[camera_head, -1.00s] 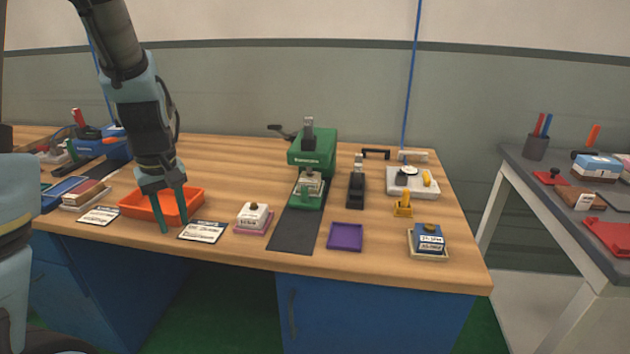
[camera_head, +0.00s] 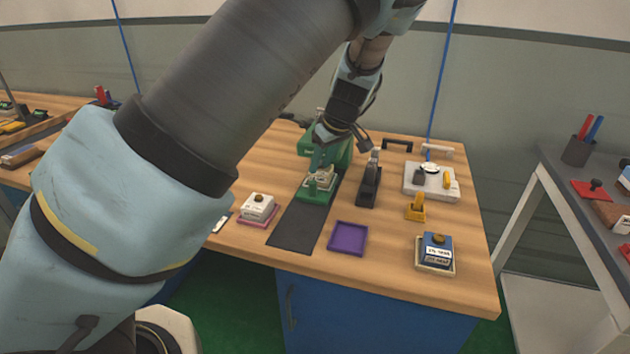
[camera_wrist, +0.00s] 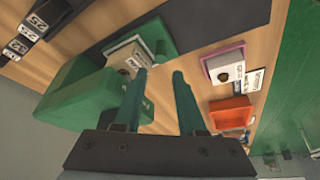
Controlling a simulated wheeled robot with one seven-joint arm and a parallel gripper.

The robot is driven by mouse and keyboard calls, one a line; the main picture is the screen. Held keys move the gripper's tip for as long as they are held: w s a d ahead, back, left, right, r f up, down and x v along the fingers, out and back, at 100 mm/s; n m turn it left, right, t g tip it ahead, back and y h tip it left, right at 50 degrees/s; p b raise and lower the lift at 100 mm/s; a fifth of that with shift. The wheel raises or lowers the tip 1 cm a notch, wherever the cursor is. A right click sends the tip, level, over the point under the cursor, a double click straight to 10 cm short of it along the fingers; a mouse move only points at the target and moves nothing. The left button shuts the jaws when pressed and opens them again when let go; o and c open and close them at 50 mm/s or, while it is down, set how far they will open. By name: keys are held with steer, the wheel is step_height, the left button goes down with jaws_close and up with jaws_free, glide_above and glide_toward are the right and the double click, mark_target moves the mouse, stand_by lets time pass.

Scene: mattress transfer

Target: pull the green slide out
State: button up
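The green slide (camera_head: 312,196) sticks out from the foot of the green press (camera_head: 340,154) onto a dark grey mat. A pale block (camera_head: 322,179) sits on it, and a small green knob stands at its front. In the wrist view the slide (camera_wrist: 153,33) is beyond my fingertips, with the press (camera_wrist: 72,98) at the left. My gripper (camera_wrist: 160,74) is open and empty, its two green fingers apart and pointing toward the slide. In the head view my gripper is above the slide, in front of the press, and my wrist hides part of the press. Contact cannot be told.
A black stapler-like tool (camera_head: 369,182) stands close at the right of the slide. A purple tray (camera_head: 347,239) and a white stamp block (camera_head: 258,207) lie nearer the front. The dark mat (camera_head: 295,230) before the slide is clear. An orange tray (camera_wrist: 231,112) shows in the wrist view.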

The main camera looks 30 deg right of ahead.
mark_target(313, 183)
steer(key=p+x, duration=0.1)
steer(key=x, duration=0.8)
steer(key=shift+p, duration=0.3)
jaws_close()
stand_by(0.9)
